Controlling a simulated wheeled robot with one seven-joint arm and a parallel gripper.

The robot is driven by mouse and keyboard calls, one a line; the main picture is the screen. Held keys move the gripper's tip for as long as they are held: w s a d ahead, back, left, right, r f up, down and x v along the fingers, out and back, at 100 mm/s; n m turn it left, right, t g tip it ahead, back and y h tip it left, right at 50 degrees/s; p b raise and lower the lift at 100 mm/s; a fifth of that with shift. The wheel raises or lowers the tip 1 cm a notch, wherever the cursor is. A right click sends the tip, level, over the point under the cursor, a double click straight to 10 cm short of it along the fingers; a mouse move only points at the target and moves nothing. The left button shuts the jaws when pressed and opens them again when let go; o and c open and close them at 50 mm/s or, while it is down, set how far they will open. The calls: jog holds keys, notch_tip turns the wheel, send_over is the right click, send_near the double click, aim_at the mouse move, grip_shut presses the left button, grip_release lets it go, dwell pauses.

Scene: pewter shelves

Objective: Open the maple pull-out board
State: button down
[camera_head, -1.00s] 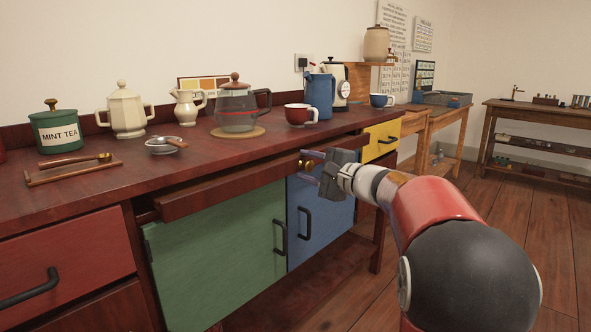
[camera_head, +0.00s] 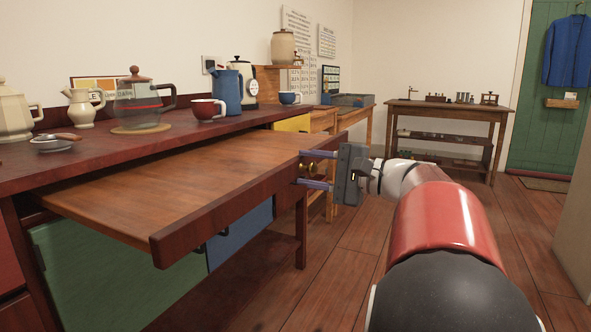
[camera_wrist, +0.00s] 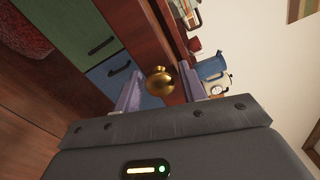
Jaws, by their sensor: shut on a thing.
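The maple pull-out board (camera_head: 185,185) stands well out from under the worktop in the head view, its flat wooden top bare and its dark red front edge facing me. A round brass knob (camera_wrist: 160,82) sits on that front edge, between my fingers in the wrist view. My gripper (camera_head: 312,170) is at the right part of the board's front, shut on the brass knob, with one finger on either side. The fingers partly hide the knob in the head view.
The worktop (camera_head: 95,160) behind holds a glass teapot (camera_head: 140,105), a red mug (camera_head: 207,109) and a blue jug (camera_head: 228,95). A green door (camera_head: 110,275) and a blue door (camera_head: 240,235) lie under the board. Open floor (camera_head: 345,270) lies to the right.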

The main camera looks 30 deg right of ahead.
jog(key=shift+s+f, duration=0.1)
jog(key=shift+f, duration=0.05)
jog(key=c, duration=1.1)
grip_release()
jog(key=shift+d, duration=0.1)
jog(key=shift+s+d, duration=0.25)
jog(key=shift+s, duration=0.1)
jog(key=v, duration=0.6)
jog(key=shift+s+d+p, duration=0.25)
jog(key=shift+s+p, duration=0.05)
jog(key=shift+p, duration=0.05)
